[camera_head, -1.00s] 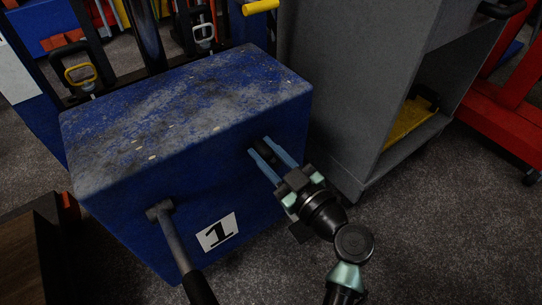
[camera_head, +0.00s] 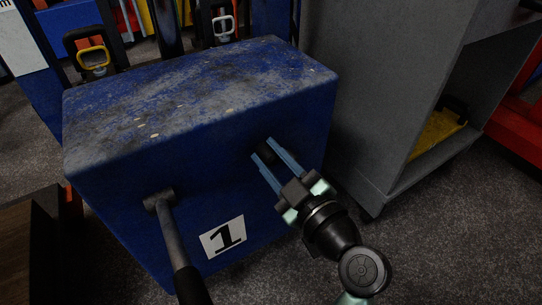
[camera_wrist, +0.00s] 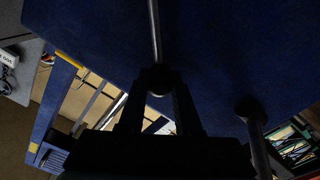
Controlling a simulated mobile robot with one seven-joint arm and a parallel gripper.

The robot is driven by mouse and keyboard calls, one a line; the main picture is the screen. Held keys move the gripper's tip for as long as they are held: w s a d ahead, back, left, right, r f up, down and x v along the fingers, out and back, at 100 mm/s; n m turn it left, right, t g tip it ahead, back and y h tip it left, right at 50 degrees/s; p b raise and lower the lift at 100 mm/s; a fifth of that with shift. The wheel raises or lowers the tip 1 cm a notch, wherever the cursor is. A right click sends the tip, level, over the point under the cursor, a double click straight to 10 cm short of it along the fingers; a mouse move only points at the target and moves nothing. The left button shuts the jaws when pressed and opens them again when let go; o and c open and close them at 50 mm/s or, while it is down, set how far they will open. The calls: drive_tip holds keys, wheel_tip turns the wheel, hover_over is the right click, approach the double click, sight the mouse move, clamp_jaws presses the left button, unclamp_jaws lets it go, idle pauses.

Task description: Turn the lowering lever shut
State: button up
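A large blue block (camera_head: 120,195) with a scuffed, greyed top and a white "1" label stands in front of me. My gripper (camera_head: 264,149) is at the upper right of its front face, with two blue fingers reaching toward it. A dark lever end (camera_head: 266,155) sits between the fingertips. In the wrist view, the lever (camera_wrist: 154,30) is a thin rod ending in a rounded knob between the dark fingertips of my gripper (camera_wrist: 159,88). I cannot tell whether both fingers touch it. Where the rod joins the block is out of view.
A thicker handle (camera_head: 172,235) with a black grip juts from the block, left of my gripper; it also shows at the right of the wrist view (camera_wrist: 258,142). A grey cabinet (camera_head: 375,90) stands close on the right. Carpet floor (camera_head: 450,230) is clear at lower right.

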drive_tip(key=o, duration=0.4)
drive_tip(key=shift+o, duration=0.2)
drive_tip(key=p+v, duration=0.4)
drive_tip(key=v, duration=0.9)
